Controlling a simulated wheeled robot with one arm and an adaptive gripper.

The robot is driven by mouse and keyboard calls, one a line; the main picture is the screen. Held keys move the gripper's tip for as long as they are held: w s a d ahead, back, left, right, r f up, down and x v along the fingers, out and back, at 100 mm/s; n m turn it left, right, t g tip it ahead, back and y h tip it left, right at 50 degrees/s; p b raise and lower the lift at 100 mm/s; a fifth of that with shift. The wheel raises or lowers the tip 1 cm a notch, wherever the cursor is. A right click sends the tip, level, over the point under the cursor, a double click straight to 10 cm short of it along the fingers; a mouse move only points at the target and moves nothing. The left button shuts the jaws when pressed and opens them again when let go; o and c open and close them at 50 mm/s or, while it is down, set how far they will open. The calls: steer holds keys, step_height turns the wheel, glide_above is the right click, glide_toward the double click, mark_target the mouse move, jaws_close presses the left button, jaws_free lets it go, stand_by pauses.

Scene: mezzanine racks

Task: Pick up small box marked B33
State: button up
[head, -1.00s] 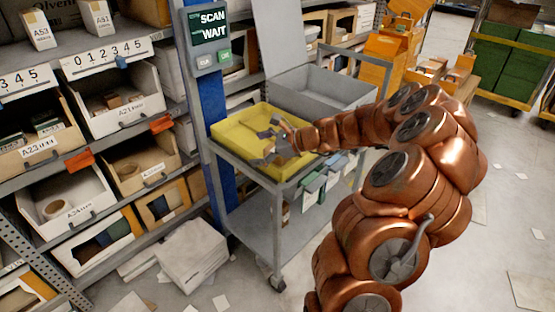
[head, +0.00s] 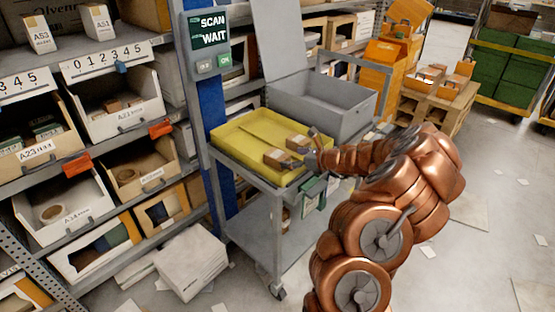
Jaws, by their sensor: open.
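A yellow tray (head: 238,138) lies on the grey cart. Two small brown boxes, a nearer one (head: 277,158) and a farther one (head: 297,143), sit near its right end. Their markings are too small to read, so I cannot tell which, if either, is B33. My gripper (head: 309,146) is open at the tray's right edge, just right of the boxes. Whether a finger touches a box cannot be told. No box shows between the fingers.
A grey open bin (head: 325,105) stands behind the tray on the cart (head: 250,180). A blue post with a "SCAN WAIT" screen (head: 212,30) rises at the left. Racks with labelled bins fill the left side. White packages (head: 190,258) lie on the floor; the floor at right is mostly open.

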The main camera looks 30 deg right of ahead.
mark_target(284, 157)
steer(key=shift+x, duration=1.9)
steer(key=shift+c, duration=0.4)
steer(key=c, duration=1.2)
